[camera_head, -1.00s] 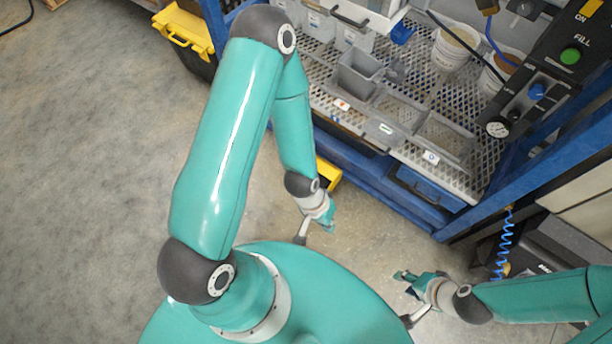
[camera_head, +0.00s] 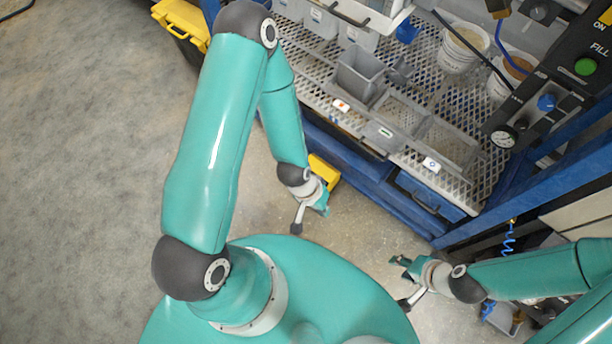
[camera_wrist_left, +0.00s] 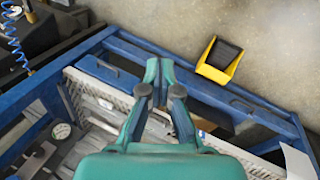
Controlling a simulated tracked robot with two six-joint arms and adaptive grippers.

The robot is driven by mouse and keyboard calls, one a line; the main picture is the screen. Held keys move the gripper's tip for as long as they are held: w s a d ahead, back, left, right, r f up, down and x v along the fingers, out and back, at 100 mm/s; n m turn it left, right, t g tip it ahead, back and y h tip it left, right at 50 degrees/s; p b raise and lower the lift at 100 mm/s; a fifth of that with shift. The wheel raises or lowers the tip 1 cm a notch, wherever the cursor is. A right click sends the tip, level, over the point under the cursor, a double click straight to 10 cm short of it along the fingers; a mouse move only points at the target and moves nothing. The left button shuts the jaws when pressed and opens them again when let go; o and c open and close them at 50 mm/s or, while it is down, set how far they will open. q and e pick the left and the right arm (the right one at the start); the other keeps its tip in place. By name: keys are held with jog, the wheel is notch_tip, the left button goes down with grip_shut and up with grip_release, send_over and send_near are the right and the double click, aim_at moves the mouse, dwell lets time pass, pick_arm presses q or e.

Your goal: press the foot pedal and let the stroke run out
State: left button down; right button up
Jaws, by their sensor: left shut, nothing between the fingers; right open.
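The foot pedal is a yellow housing with a black opening (camera_wrist_left: 220,60) on the floor. In the left wrist view it lies right of my left gripper's fingertips (camera_wrist_left: 159,68), clear of them in the picture. In the head view the yellow pedal (camera_head: 324,171) shows partly, beside the bench's lower blue frame, with my left wrist covering part of it. My left gripper (camera_head: 324,207) is shut and empty, just below the pedal in the picture. Contact is not visible; the height gap cannot be told. My right gripper (camera_head: 401,262) is open and empty, over the floor lower right.
The blue-framed bench (camera_head: 350,158) has a perforated top with grey bins (camera_head: 360,72) and white buckets (camera_head: 462,50). A control panel with a green FILL button (camera_head: 585,66) stands at right. A yellow-lidded case (camera_head: 183,22) is upper left. The floor at left is clear.

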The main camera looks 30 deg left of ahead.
pick_arm(q)
jog(key=shift+w+a+f+n+t+y+b, duration=0.25)
jog(key=shift+w+a+f+t+y+b, duration=0.65)
jog(key=shift+w+a+f+b, duration=4.5)
jog(key=shift+w+a+f+n+t+y+b, duration=0.3)
jog(key=shift+w+a+f+t+y+b, duration=0.5)
jog(key=shift+f+b, duration=9.15)
jog(key=shift+w+a+f+n+t+y+b, duration=0.25)
jog(key=shift+w+a+f+t+y+b, duration=1.75)
jog(key=shift+f, duration=10.35)
jog(key=w+a+g+h+b, duration=0.1)
jog(key=w+g, duration=0.1)
jog(key=shift+w+a+g+h+b, duration=0.2)
jog(key=shift+a+g+h+b, duration=0.1)
jog(key=shift+a+h+b, duration=0.1)
